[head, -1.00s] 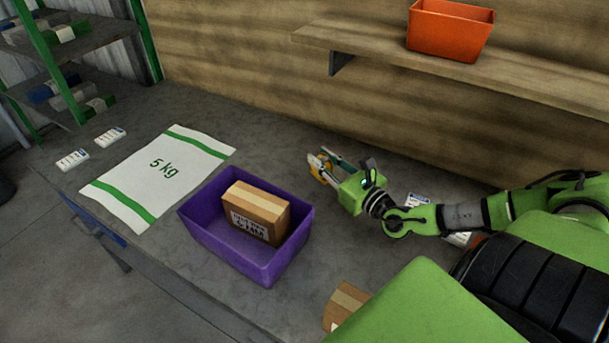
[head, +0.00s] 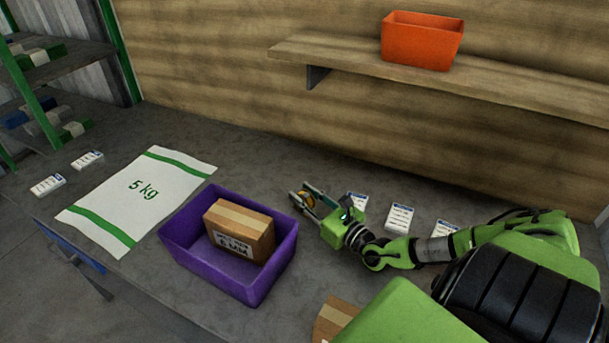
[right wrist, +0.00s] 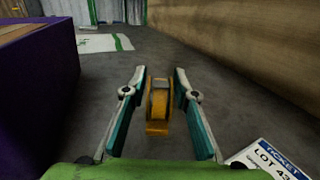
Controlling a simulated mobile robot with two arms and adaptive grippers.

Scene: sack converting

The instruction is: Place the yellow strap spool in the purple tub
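The yellow strap spool (head: 306,201) stands upright on the grey bench to the right of the purple tub (head: 178,252). In the right wrist view the spool (right wrist: 159,106) sits between the two fingers, with a narrow gap showing on each side. My right gripper (head: 306,197) is open around it, low over the bench; it also shows in the right wrist view (right wrist: 158,80). The purple tub holds a brown carton (head: 240,231) and has bare floor beside it. In the right wrist view the tub's wall (right wrist: 35,75) is close at left. My left gripper is not in view.
White tickets (head: 400,218) lie behind and beside my right arm. A 5 kg sack (head: 142,196) lies flat left of the tub. Another carton (head: 335,318) is at the front edge. An orange bin (head: 422,42) stands on the wall shelf (head: 500,80).

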